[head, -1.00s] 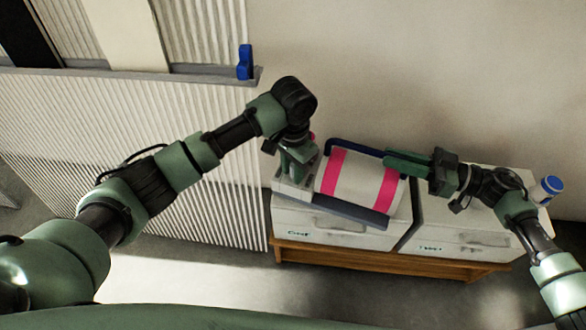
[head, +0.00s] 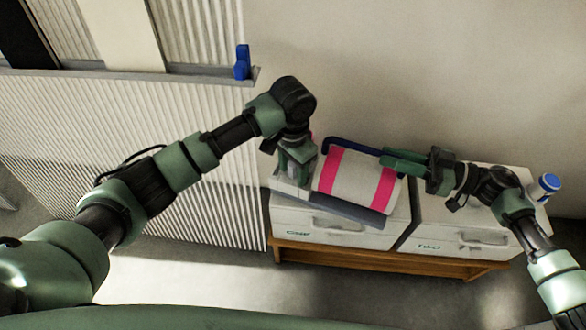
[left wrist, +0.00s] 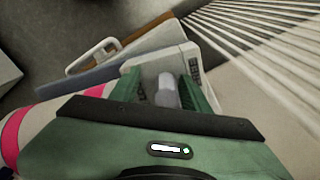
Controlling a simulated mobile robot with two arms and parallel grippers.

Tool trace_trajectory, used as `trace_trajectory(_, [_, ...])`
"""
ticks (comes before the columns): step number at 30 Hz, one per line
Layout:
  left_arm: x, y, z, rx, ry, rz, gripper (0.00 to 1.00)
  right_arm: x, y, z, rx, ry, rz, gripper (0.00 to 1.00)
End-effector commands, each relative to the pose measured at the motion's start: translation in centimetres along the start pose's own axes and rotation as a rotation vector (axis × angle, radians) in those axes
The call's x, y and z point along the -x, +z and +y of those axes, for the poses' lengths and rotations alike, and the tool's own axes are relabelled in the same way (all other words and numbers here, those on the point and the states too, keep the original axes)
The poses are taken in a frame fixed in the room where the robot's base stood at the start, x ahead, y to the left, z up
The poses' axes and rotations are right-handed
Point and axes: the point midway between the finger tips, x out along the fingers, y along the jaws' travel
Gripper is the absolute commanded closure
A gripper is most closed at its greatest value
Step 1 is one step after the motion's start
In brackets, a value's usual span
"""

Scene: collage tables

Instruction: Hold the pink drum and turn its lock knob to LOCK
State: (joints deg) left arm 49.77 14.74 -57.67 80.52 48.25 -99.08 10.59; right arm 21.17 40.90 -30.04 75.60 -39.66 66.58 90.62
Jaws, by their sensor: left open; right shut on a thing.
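The pink drum (head: 346,176), white with two pink bands, lies on its side on a white cabinet. My left gripper (head: 292,178) points down at the drum's left end. In the left wrist view its open fingers (left wrist: 167,93) stand on either side of a pale grey knob (left wrist: 167,90). I cannot tell whether they touch it. My right gripper (head: 386,158) is shut on the dark blue bar (head: 345,144) along the drum's back edge.
The drum's cabinet (head: 325,228) and another white cabinet (head: 450,236) stand side by side on a wooden base (head: 330,256). A blue-capped container (head: 547,186) stands at the right end. A ribbed panel (head: 190,130) is close on the left, with a blue clip (head: 242,62) on its ledge.

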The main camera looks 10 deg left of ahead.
Motion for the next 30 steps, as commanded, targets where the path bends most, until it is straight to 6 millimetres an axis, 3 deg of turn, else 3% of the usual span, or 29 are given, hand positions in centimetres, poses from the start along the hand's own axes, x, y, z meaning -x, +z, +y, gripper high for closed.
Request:
trace_trajectory(8, [0.7, 0.0, -0.2, 0.003, -0.003, 0.000, 0.53, 0.1, 0.1, 0.0, -0.002, 0.001, -0.001, 1.00])
trace_trajectory(21, [9.2, -0.1, -0.1, 0.001, -0.002, 0.003, 0.53, 0.2, 0.1, 0.1, -0.001, 0.003, -0.003, 1.00])
trace_trajectory(30, [11.9, 0.0, 0.0, 0.000, 0.000, 0.000, 0.53, 0.2, 0.1, 0.1, -0.001, 0.004, -0.003, 1.00])
